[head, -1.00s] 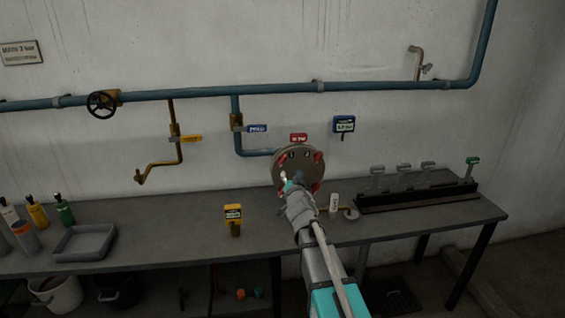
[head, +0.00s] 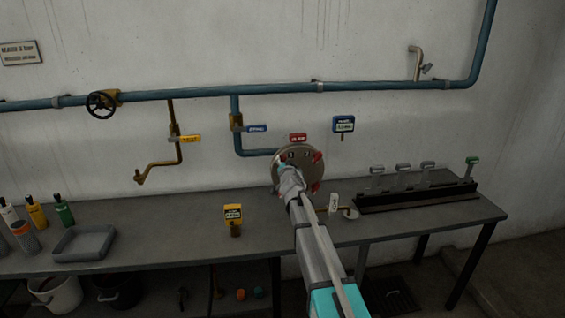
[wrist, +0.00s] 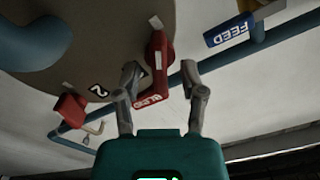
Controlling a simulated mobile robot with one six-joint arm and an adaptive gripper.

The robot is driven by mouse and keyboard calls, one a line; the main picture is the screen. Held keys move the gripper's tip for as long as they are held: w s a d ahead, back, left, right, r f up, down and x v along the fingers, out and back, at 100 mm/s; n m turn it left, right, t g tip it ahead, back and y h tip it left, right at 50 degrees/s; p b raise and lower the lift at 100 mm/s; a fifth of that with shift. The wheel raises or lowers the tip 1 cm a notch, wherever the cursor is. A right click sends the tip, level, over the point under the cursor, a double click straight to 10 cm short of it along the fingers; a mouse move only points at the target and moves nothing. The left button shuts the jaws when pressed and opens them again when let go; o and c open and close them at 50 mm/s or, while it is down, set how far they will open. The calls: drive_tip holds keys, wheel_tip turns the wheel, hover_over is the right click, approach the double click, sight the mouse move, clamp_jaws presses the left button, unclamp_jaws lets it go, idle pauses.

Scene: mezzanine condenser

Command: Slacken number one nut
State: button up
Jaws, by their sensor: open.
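A round brown flange (head: 297,155) stands upright at the back of the bench, with red nuts on its face. One nut (head: 317,157) shows at its right side. In the wrist view, a red nut (wrist: 157,48) with a mark that looks like a 1 beside it lies beyond the fingertips. Another red nut (wrist: 70,108) sits beside a 2 at left. My gripper (wrist: 160,72) is open, its fingers apart on either side of a red tag (wrist: 150,95). Contact cannot be told. In the head view my wrist hides the flange's lower left.
A blue FEED tag (wrist: 229,30) is close at upper right in the wrist view. The bench holds a yellow-topped device (head: 234,213), a grey tray (head: 84,243), bottles and a dark rack (head: 417,196). Blue pipe (head: 210,95) runs along the wall above.

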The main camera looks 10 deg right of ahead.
drive_tip(key=shift+w, duration=0.3)
clamp_jaws()
drive_tip(key=shift+a, duration=0.15)
